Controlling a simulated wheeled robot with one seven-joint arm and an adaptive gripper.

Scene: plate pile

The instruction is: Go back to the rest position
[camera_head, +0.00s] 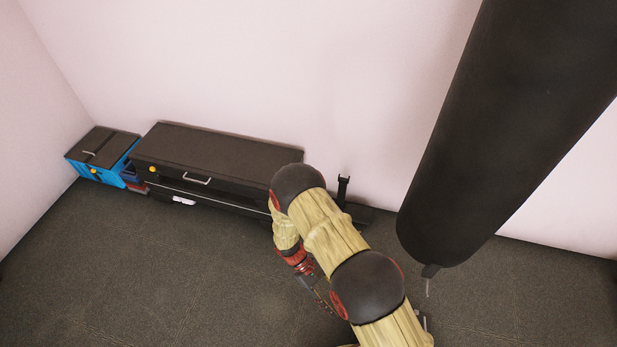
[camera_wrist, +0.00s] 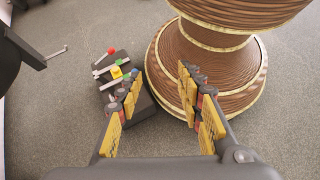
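My gripper (camera_wrist: 161,74) shows in the wrist view with its two yellow-and-grey fingers spread wide apart. Nothing is between the fingers. It hangs above the grey carpet floor. In the head view my arm reaches in from the lower right and bends down, and its links hide most of the gripper end. No plate is in view.
A low black cabinet (camera_head: 225,150) stands along the wall, with a blue toolbox (camera_head: 103,155) at its left. A large black punching bag (camera_head: 510,120) hangs right of my arm. The carpet (camera_head: 150,285) at left is clear. The wrist view's brown banded shape may be mine.

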